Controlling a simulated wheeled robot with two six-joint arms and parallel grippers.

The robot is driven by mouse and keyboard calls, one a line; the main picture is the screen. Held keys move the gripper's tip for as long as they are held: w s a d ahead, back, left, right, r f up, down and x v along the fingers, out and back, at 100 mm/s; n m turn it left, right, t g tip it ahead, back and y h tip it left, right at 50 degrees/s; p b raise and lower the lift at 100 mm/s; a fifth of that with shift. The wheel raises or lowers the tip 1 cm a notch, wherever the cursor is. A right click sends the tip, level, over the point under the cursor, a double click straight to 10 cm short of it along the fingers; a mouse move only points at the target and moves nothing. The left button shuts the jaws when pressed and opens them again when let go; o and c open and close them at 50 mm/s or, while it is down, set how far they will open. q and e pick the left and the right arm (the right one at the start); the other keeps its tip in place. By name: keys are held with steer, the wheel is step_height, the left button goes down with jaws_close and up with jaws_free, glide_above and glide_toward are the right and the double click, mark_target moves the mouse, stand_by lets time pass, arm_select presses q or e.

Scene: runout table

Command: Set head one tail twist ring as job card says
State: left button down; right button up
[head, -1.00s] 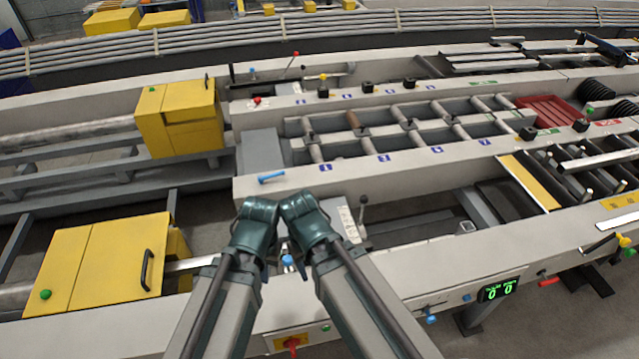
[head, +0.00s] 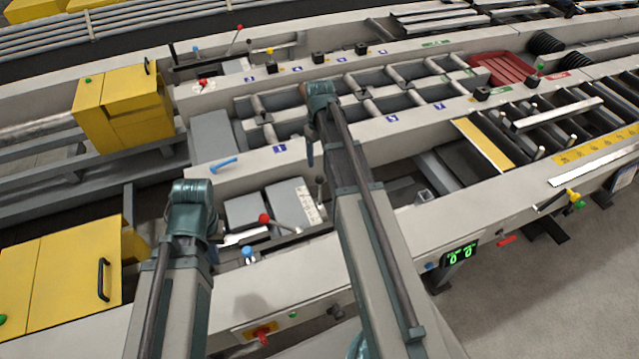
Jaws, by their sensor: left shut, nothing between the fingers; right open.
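My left gripper (head: 193,192) is low at the near left, over the front beam beside a lever with a red knob (head: 264,218). It is shut with nothing visible in it; its fingers are mostly hidden by the wrist. My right gripper (head: 321,92) is over the roller bed (head: 375,106), near its left half. It is open, its fingertips hard to see, and it hides part of the bed. A pale printed card (head: 308,203) lies on a grey plate below the middle beam; its text is too small to read. I cannot make out which part is the twist ring.
Blue number labels (head: 280,148) line the beam. A blue handle (head: 223,165) lies at its left end. Yellow guards (head: 124,103) stand at left, a red tray (head: 502,70) at back right. Open floor (head: 540,310) shows at lower right.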

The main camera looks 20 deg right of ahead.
mark_target(320, 179)
arm_select(q)
steer(key=shift+f+b, duration=6.95)
arm_select(e)
steer(key=shift+f, duration=6.95)
jaws_close()
